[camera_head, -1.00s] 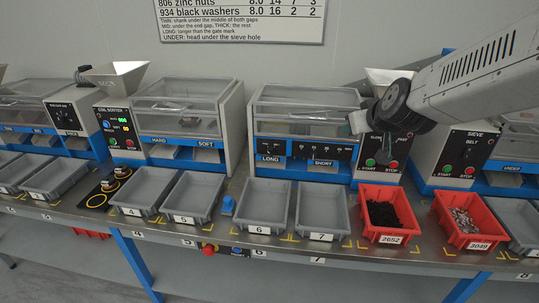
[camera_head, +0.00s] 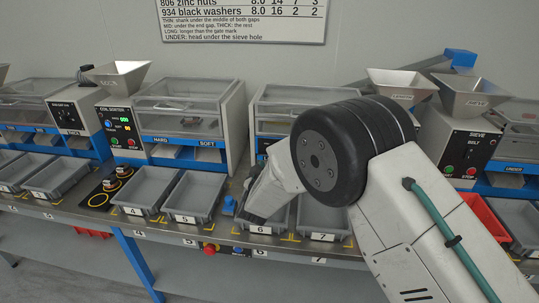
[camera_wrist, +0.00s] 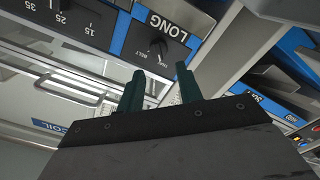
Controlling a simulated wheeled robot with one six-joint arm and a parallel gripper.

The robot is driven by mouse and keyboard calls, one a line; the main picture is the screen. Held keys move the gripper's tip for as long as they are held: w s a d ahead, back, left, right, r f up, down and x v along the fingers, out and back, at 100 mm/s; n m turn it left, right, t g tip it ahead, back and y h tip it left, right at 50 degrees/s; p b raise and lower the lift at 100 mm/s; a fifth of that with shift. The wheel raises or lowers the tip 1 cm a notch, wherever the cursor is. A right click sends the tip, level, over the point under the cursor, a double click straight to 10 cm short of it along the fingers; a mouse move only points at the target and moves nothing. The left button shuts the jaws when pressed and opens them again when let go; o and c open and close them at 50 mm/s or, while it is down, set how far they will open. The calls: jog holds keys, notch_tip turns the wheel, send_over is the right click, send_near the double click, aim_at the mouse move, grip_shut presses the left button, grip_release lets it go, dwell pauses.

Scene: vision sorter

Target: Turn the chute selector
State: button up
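The knob lies beyond the fingertips, roughly in line with the gap, and appears untouched. In the head view my arm hides the knob and most of the middle sorter's front panel.
Clear covers and blue-edged chutes surround the panel. In the head view, grey bin 6 (camera_head: 258,229) and bin 7 (camera_head: 322,236) stand below my arm. Metal hoppers (camera_head: 472,94) rise at the right.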

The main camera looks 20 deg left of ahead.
jog(key=x, duration=0.6)
jog(key=c, duration=0.7)
jog(key=shift+m, duration=0.4)
jog(key=shift+w+d+m, duration=0.1)
jog(key=shift+d+m, duration=0.1)
jog(key=shift+m, duration=3.55)
jog(key=shift+d+m, duration=0.2)
jog(key=shift+m, duration=3.55)
